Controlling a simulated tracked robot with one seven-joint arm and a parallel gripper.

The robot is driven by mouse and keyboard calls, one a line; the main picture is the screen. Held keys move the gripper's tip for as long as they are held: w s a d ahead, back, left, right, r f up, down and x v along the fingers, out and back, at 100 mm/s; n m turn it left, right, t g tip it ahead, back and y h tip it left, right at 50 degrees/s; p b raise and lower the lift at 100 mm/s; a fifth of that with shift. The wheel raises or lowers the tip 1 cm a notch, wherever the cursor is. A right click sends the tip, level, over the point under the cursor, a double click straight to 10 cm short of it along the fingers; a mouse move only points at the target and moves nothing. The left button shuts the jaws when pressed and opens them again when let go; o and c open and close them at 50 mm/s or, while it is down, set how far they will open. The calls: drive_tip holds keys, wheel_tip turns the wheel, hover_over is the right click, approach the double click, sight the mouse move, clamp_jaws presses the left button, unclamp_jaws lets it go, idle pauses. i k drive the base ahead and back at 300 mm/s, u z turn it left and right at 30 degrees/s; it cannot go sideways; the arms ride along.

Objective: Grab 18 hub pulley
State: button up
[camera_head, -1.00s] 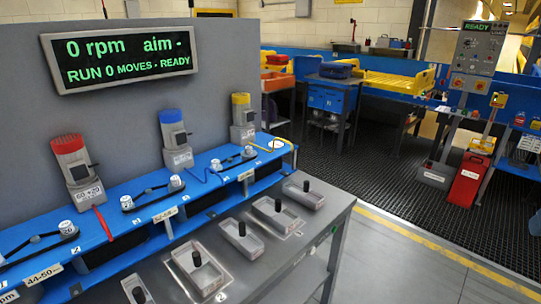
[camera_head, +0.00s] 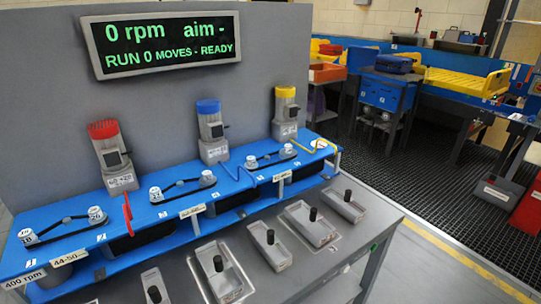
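A small white hub pulley (camera_head: 28,238) stands at the far left end of the blue bench, and its marking looks like 18. A black belt joins it to another white pulley (camera_head: 96,215). More white pulleys stand in belted pairs along the bench, including one (camera_head: 155,194) and its partner (camera_head: 207,178); their numbers are too small to read surely. My gripper is not in view.
The blue bench (camera_head: 180,212) carries red-, blue- and yellow-capped motor units. A sign (camera_head: 165,43) above reads 0 rpm. Several shallow trays with black knobs, one at the right (camera_head: 343,207), sit on the grey table in front. Dark matting and grey floor lie right.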

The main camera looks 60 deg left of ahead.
sight(28, 238)
drive_tip(key=z, duration=0.45)
drive_tip(key=i, duration=1.2)
drive_tip(key=u, duration=1.75)
drive_tip(key=i, duration=0.15)
drive_tip(key=u, duration=1.8)
drive_tip(key=i, duration=0.55)
drive_tip(key=z, duration=0.2)
